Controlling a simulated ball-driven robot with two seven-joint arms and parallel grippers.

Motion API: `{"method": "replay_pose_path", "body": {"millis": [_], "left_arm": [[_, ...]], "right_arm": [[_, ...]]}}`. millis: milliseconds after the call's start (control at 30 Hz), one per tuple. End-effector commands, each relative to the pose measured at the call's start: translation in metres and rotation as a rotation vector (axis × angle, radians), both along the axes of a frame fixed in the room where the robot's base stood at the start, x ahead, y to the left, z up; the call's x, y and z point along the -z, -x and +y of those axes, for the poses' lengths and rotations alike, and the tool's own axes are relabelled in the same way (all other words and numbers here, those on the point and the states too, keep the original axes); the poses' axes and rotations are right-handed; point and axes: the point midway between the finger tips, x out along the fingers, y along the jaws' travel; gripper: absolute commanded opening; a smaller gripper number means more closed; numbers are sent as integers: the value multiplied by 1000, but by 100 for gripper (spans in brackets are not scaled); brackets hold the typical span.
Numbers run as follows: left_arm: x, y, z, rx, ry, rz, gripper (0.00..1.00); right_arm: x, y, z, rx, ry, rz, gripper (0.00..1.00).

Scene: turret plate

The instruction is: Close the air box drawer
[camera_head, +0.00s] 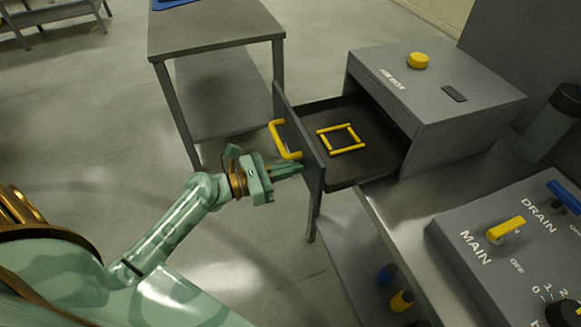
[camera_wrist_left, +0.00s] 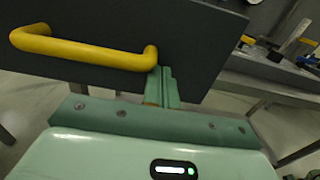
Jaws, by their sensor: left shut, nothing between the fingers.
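The grey air box (camera_head: 440,95) stands on a bench, with its drawer (camera_head: 375,165) pulled out toward the left. The drawer's front panel (camera_head: 298,145) carries a yellow handle (camera_head: 284,142); the handle also shows in the left wrist view (camera_wrist_left: 85,50). A yellow square frame (camera_head: 341,138) lies inside the drawer. My left gripper (camera_head: 298,169) is shut and empty, its fingertips at the front panel just below the near end of the handle. In the left wrist view the shut fingers (camera_wrist_left: 162,88) point at the panel beside the handle's right end. Contact is not clear. My right gripper is not in view.
A control panel (camera_head: 470,270) with a yellow MAIN lever (camera_head: 505,229) and a blue DRAIN lever (camera_head: 563,196) is at the lower right. A grey side table (camera_head: 210,30) stands behind the drawer. Blue and yellow items sit on the shelf below the bench. Floor at left is clear.

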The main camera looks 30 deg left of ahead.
Motion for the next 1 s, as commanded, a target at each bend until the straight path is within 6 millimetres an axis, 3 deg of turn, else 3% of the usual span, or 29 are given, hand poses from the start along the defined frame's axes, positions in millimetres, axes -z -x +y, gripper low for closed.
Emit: {"method": "replay_pose_path", "body": {"millis": [367, 533, 1000], "left_arm": [[0, -2, -1, 0, 1, 1, 0], [0, -14, -12, 1, 0, -1, 0], [1, -109, -92, 1, 1, -2, 0]], "right_arm": [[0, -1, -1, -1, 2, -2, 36], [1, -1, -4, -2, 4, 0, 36], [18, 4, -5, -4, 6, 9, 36]]}}
